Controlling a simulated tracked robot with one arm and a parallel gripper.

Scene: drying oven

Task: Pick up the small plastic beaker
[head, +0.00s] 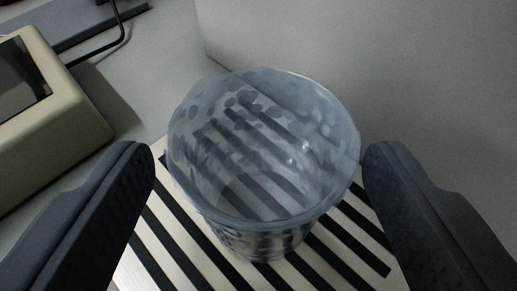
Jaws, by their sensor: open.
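The small plastic beaker (263,221) is translucent and bluish, with a spotted wall and a pouring lip at the upper left. It stands upright on a black-and-white striped mat (155,262), in the middle of the head view. My gripper (260,165) is open, with one dark finger to the left of the beaker and the other to the right. A small gap shows on the left, and the right fingertip appears very close to the rim. I cannot tell from this view whether it touches. The beaker looks empty, and stripes show through it.
A beige device (70,120) with a dark window stands at the left. Behind it lies a dark grey bar (75,22) with a black cable (122,30). A plain grey wall (400,60) rises close behind and to the right of the beaker.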

